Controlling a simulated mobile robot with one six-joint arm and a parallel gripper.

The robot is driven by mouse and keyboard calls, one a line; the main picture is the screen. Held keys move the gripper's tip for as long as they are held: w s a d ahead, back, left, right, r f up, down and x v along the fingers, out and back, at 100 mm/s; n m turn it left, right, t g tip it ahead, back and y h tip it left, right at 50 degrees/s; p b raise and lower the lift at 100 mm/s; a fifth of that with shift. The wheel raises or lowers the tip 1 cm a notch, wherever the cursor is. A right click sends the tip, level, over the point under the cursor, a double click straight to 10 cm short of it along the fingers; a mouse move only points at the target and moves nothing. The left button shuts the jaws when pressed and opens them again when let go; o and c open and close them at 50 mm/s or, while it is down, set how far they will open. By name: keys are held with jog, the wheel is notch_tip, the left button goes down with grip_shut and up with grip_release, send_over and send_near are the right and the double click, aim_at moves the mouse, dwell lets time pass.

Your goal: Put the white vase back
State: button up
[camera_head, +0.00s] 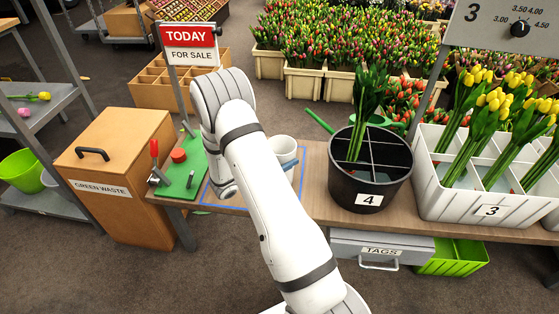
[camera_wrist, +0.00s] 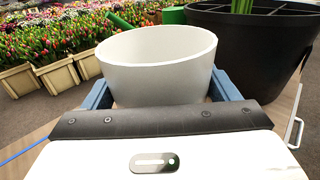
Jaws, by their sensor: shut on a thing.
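The white vase (camera_head: 284,147) is upright near the back of the wooden table, at the blue outlined area, partly hidden by my arm in the head view. In the wrist view the vase (camera_wrist: 158,62) is close up, with its open rim facing up. My gripper (camera_wrist: 160,92) has its blue fingers on both sides of the vase and is shut on it. I cannot tell whether the vase touches the table top.
A black bucket (camera_head: 343,180) marked 4, holding green stems, stands right of the vase. A green board (camera_head: 181,172) with a red button and lever lies left. A white crate (camera_head: 450,203) of yellow tulips stands far right. A green watering can (camera_head: 394,124) is behind the bucket.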

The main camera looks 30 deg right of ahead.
jog(key=shift+f, duration=0.4)
jog(key=shift+f, duration=0.2)
jog(key=o, duration=1.5)
jog(key=shift+r, duration=0.1)
